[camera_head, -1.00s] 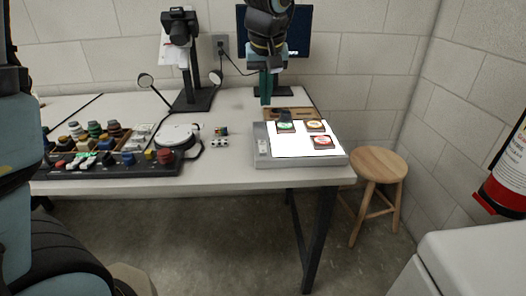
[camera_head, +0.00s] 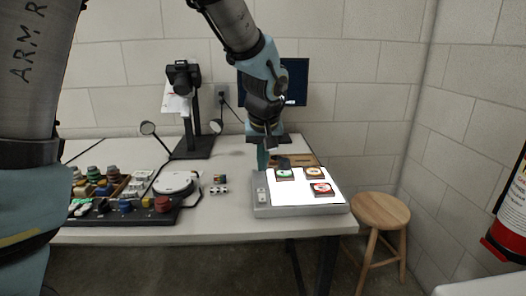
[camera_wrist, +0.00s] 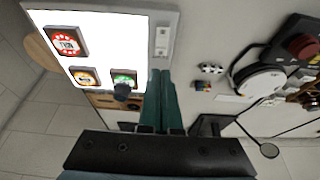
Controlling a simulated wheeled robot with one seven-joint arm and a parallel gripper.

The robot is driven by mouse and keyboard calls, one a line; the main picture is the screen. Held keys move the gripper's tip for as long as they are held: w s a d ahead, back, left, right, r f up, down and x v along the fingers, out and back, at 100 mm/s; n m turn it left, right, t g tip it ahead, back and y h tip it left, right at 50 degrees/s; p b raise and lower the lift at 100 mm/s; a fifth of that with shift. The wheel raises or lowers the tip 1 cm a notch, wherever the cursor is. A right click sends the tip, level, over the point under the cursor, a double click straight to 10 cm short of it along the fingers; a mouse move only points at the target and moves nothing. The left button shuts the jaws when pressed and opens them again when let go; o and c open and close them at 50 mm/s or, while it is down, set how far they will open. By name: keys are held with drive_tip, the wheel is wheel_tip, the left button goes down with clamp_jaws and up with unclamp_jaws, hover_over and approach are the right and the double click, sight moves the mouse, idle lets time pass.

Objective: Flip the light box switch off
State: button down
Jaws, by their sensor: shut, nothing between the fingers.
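The light box (camera_head: 300,210) lies on the table's right end, its panel glowing white. Its small white rocker switch (camera_head: 262,196) is on the grey strip along its left side; it also shows in the wrist view (camera_wrist: 162,40). Which way the rocker is tipped is too small to tell. My gripper (camera_head: 262,166) points down with green fingers shut and empty, above the box's back left corner, behind the switch. In the wrist view the fingertips (camera_wrist: 160,74) appear short of the switch, in line with it.
Three framed slides, green (camera_head: 285,174), orange (camera_head: 314,172) and red (camera_head: 321,189), lie on the panel. A dark round object (camera_head: 283,163) is close to my fingers. Behind is a wooden tray (camera_head: 305,159). A white round device (camera_head: 175,182) stands left; a stool (camera_head: 380,212) stands right.

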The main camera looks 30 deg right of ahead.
sight(262, 191)
drive_tip(key=x, duration=0.7)
drive_tip(key=shift+s+a+f, duration=0.15)
drive_tip(key=shift+s+f, duration=0.15)
drive_tip(key=shift+f, duration=0.1)
drive_tip(key=shift+p, duration=0.3)
drive_tip(key=shift+w+r+p, duration=0.15)
drive_tip(key=shift+p, duration=0.85)
drive_tip(key=shift+f+g+p, duration=0.2)
drive_tip(key=shift+g+p, duration=0.2)
drive_tip(key=shift+f+b, duration=0.2)
drive_tip(key=shift+b, duration=0.15)
